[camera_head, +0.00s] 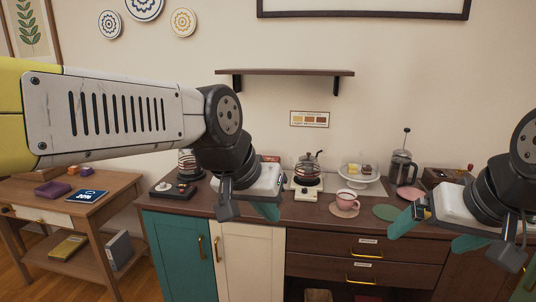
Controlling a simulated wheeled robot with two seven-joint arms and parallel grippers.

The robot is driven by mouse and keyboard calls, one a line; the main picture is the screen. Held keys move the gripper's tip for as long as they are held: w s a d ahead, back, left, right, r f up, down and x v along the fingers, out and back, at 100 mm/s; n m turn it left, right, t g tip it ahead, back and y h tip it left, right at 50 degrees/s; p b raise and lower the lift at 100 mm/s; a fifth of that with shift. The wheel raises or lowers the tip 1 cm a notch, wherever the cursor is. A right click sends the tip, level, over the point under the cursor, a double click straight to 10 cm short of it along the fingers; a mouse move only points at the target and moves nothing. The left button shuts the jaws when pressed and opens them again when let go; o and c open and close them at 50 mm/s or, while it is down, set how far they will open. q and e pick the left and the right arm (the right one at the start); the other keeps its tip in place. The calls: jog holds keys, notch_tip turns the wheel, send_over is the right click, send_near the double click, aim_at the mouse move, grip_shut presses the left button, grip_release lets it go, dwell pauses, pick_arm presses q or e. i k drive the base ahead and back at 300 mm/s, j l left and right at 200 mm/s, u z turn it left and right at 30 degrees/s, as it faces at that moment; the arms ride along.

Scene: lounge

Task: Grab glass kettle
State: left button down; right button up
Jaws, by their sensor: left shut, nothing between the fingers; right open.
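A glass kettle (308,172) with a dark lid and knob stands upright on a small white stand (303,190) on the sideboard. My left gripper (246,209) is left of the kettle, apart from it, shut with nothing in it. My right gripper (437,232) is at the right over the sideboard's front, open and empty, with teal fingers spread. Another glass vessel (187,163) stands farther left, partly hidden behind my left arm.
A dark device (173,190) sits at the sideboard's left. A wall shelf (286,72) hangs above.

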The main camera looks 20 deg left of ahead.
aim_at(189, 166)
jog(key=u, duration=1.3)
jog(key=i+j+z, duration=0.1)
jog(key=z, duration=0.55)
jog(key=i+j+z, duration=0.25)
jog(key=j+z, duration=0.3)
jog(key=j, duration=0.15)
jog(key=i+j+z, duration=0.25)
jog(key=j, duration=0.2)
jog(key=i+j, duration=0.1)
jog(key=j, duration=0.7)
jog(key=j+z, duration=0.15)
jog(key=j, duration=0.65)
jog(key=i, duration=0.05)
